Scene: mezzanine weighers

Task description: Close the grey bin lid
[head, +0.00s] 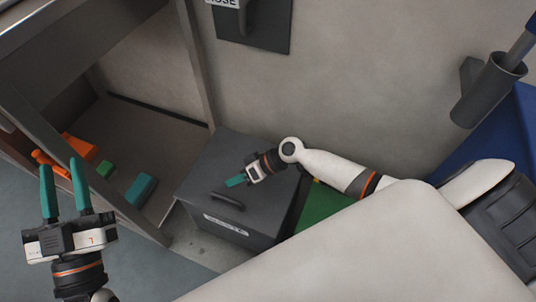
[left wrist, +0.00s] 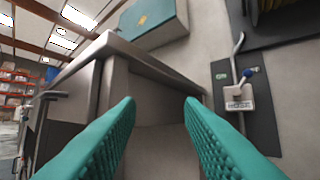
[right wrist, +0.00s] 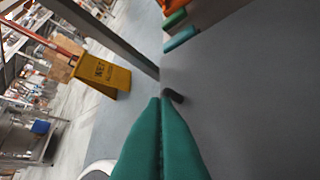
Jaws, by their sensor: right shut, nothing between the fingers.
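The grey bin (head: 268,238) stands on the floor against the wall, with a white label on its front. Its grey lid (head: 205,165) lies over the top, with a dark handle (head: 228,200) near the front edge. I see no clear gap under the lid. My right gripper (head: 234,182) is shut and empty over the lid, just behind the handle; I cannot tell whether it touches. In the right wrist view its teal fingertips (right wrist: 160,100) are together, beside the handle (right wrist: 175,96) and the grey lid surface (right wrist: 255,85). My left gripper (head: 62,164) is open and empty, far left of the bin.
A metal shelf unit (head: 125,118) with orange, green and teal items stands left of the bin. A green container (head: 322,208) is right of it, partly hidden by my right arm. A yellow floor sign (right wrist: 103,74) shows in the right wrist view.

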